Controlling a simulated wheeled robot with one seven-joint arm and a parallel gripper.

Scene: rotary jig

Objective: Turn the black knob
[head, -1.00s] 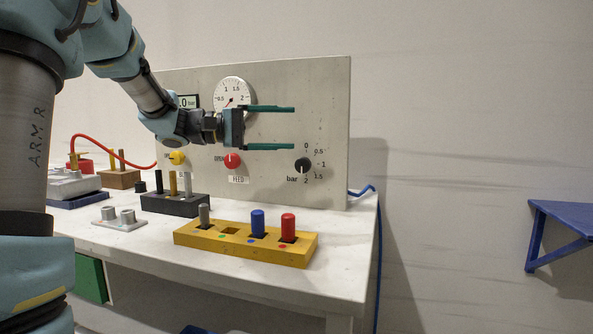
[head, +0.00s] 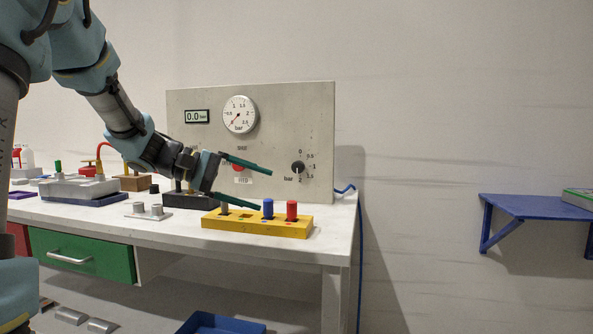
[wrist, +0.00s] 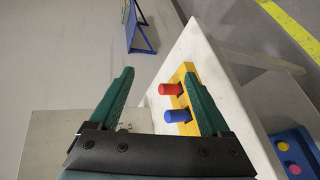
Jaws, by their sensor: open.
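The black knob (head: 298,167) sits on the right part of the upright grey panel (head: 300,120), with a scale in bar around it. My gripper (head: 266,190) is open and empty in the head view, its green fingers pointing right, to the left of the knob and a little lower. The fingers are apart from the knob. The round gauge (head: 240,115) and a display reading 0.0 bar (head: 197,116) are on the panel's upper left.
A yellow block (head: 256,224) with grey, blue and red pegs stands on the white table (head: 180,230) below my gripper. A red knob (head: 238,168) is partly behind the fingers. A blue shelf (head: 530,207) is on the right wall.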

